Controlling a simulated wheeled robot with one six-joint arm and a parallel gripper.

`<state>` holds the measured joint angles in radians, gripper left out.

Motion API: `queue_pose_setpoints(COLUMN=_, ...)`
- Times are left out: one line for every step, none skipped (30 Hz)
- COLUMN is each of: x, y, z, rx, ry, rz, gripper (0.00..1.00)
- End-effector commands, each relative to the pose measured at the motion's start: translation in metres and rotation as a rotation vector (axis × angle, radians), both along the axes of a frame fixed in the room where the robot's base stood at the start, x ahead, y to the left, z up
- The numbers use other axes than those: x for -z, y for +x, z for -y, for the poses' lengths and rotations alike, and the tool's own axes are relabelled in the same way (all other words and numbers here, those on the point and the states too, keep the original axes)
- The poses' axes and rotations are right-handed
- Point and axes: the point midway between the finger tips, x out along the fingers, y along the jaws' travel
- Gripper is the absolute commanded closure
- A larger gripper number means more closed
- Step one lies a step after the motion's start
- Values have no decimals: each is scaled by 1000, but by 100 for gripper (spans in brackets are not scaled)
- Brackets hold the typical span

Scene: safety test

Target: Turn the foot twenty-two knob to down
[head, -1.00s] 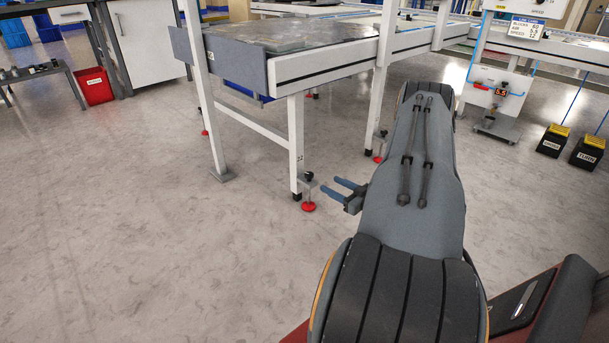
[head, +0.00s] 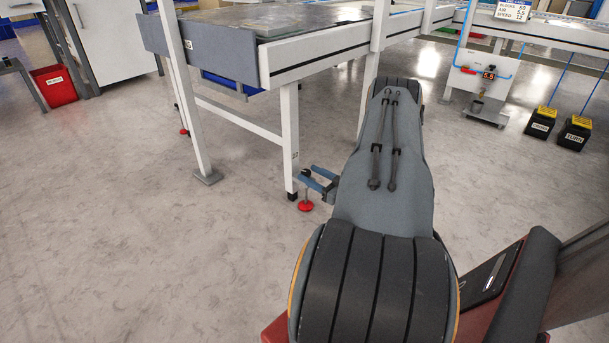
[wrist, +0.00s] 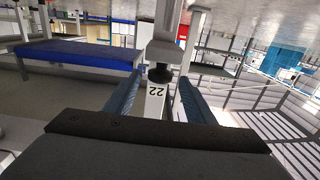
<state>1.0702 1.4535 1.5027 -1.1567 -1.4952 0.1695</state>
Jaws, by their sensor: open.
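The foot (head: 305,206) is a red disc on the floor beside a white leg (head: 290,140) of the conveyor frame, with a bracket and spindle above it. A dark knob (head: 305,173) sits at the top of the bracket, by my fingertips. In the wrist view the black knob (wrist: 160,74) shows close ahead, in line with the gap between my blue fingers. A white plate marked 22 (wrist: 157,91) is just below it. My gripper (head: 314,178) is open, its fingers apart; it also shows in the wrist view (wrist: 158,77). I cannot tell whether a finger touches the knob.
The conveyor frame (head: 270,75) stands above and beyond the foot, with another post (head: 185,100) at left. A red bin (head: 54,85) and two black and yellow pedals (head: 575,132) are farther off. The floor at front left is clear.

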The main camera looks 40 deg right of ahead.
Motion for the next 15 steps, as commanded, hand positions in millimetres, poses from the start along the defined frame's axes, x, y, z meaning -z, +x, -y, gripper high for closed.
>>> queue_pose_setpoints(x=2, y=9, z=-1, rx=-1, ry=-1, rz=1, gripper=50)
queue_pose_setpoints(x=2, y=12, z=-1, rx=-1, ry=-1, rz=1, gripper=50)
queue_pose_setpoints(x=2, y=17, z=-1, rx=-1, ry=-1, rz=1, gripper=50)
queue_pose_setpoints(x=2, y=19, z=-1, rx=0, ry=-1, rz=1, gripper=50)
queue_pose_setpoints(x=1, y=21, z=-1, rx=1, ry=-1, rz=1, gripper=50)
queue_pose_setpoints(x=1, y=24, z=-1, rx=1, ry=-1, rz=1, gripper=50)
queue_pose_setpoints(x=1, y=26, z=-1, rx=2, ry=0, rz=1, gripper=50)
queue_pose_setpoints(x=1, y=27, z=-1, rx=2, ry=0, rz=1, gripper=50)
queue_pose_setpoints(x=0, y=28, z=-1, rx=2, ry=0, rz=1, gripper=50)
queue_pose_setpoints(x=0, y=29, z=-1, rx=2, ry=0, rz=1, gripper=50)
queue_pose_setpoints(x=0, y=29, z=-1, rx=3, ry=0, rz=1, gripper=50)
queue_pose_setpoints(x=0, y=29, z=-1, rx=3, ry=0, rz=0, gripper=50)
queue_pose_setpoints(x=0, y=29, z=-1, rx=3, ry=0, rz=0, gripper=50)
queue_pose_setpoints(x=0, y=29, z=-1, rx=3, ry=0, rz=0, gripper=50)
queue_pose_setpoints(x=0, y=29, z=-1, rx=3, ry=0, rz=0, gripper=50)
